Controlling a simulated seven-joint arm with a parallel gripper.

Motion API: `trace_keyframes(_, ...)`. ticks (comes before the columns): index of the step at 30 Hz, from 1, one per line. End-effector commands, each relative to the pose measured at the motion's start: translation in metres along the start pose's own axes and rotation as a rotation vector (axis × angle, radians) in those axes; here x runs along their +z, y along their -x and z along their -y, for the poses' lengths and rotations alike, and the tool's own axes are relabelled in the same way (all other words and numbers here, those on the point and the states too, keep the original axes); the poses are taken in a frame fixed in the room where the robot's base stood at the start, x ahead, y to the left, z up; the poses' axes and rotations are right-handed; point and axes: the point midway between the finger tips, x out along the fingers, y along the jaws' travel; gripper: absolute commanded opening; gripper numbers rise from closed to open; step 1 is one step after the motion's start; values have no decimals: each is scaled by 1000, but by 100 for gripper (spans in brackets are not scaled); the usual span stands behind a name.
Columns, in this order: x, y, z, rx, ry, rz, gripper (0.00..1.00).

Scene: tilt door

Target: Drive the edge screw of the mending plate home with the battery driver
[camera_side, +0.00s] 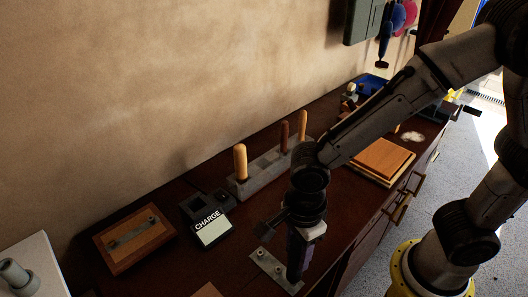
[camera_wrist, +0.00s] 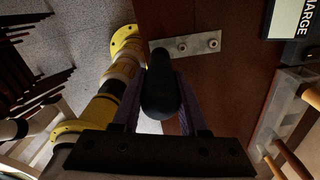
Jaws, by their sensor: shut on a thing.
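My gripper (camera_side: 296,266) points down over the bench at the lower middle of the side view. In the wrist view its two purplish fingers (camera_wrist: 161,82) are shut around a black, rounded, handle-like body, which looks like the driver (camera_wrist: 160,97). In the side view the driver cannot be told apart from the dark fingers. A flat metal plate with screws, seemingly the mending plate (camera_side: 266,262), lies on the bench beside the fingertips. The plate also shows in the wrist view (camera_wrist: 200,41), just beyond the driver's far end. The driver's tip and any contact with a screw are hidden.
A charger marked CHARGE (camera_side: 212,229) and a wooden block with a metal strip (camera_side: 133,236) lie left. A grey rack with wooden handles (camera_side: 262,172) stands behind my gripper. Stacked boards (camera_side: 381,161) lie right. Drawer handles (camera_side: 398,207) stick out in front.

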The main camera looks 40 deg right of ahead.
Motion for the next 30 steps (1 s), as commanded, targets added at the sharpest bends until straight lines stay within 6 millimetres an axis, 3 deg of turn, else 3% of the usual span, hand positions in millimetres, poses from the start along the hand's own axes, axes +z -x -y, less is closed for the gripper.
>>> trace_keyframes(30,0,-6,0,1,0,-1,0)
